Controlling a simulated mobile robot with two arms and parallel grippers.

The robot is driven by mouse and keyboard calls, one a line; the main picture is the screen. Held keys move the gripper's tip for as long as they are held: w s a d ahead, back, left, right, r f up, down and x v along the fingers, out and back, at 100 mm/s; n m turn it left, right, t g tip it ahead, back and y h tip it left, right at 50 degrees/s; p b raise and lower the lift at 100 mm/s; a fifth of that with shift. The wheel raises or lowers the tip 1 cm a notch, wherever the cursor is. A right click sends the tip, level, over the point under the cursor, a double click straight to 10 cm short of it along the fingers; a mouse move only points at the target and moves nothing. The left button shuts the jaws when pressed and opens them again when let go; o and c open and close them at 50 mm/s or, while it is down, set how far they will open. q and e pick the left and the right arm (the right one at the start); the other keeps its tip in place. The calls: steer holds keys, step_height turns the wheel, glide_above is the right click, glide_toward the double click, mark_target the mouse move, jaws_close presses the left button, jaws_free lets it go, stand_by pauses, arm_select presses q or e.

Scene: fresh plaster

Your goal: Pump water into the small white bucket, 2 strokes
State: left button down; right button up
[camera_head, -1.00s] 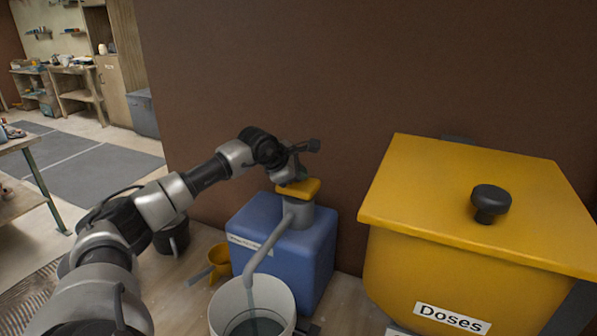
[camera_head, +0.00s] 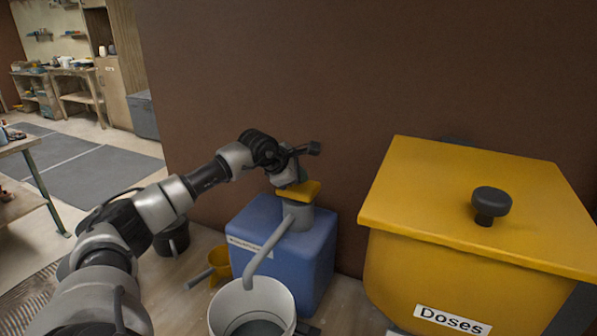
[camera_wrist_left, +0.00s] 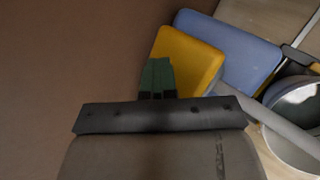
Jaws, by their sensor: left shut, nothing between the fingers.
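The blue water container (camera_head: 300,262) stands against the brown wall with a grey pump and spout (camera_head: 268,250) on top. The pump's yellow top plate (camera_head: 308,190) is right under my left gripper (camera_head: 302,182). In the left wrist view the shut green fingertips (camera_wrist_left: 157,78) are at the edge of the yellow plate (camera_wrist_left: 190,57), and nothing shows between them. Whether they touch it I cannot tell. The small white bucket (camera_head: 222,300) stands below the spout with water (camera_head: 256,329) inside. No stream shows from the spout now. My right gripper is in no view.
A large yellow bin labelled Doses (camera_head: 395,270) with a black-knobbed lid stands at the right. A yellow scoop (camera_head: 219,262) and a black bucket (camera_head: 172,238) are left of the container. A table (camera_head: 25,190) stands at the far left.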

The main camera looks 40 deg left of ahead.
mark_target(299, 186)
arm_select(q)
steer(key=shift+r+p, duration=1.65)
steer(key=shift+r, duration=0.75)
steer(key=shift+r, duration=0.1)
step_height(299, 186, up, 5)
steer(key=p, duration=0.3)
steer(key=shift+p, duration=0.3)
steer(key=shift+w, duration=0.1)
stand_by(0.9)
steer(key=r+m+p, duration=0.1)
steer(key=m+p, duration=0.1)
steer(key=m, duration=0.3)
steer(key=r+m+p, duration=0.1)
steer(key=m+p, duration=0.2)
steer(key=m, duration=0.3)
steer(key=a+r+m+y+p, duration=0.1)
steer(key=m+p, duration=0.2)
steer(key=m, duration=0.2)
steer(key=shift+r+m, duration=0.35)
steer(key=shift+m, duration=0.05)
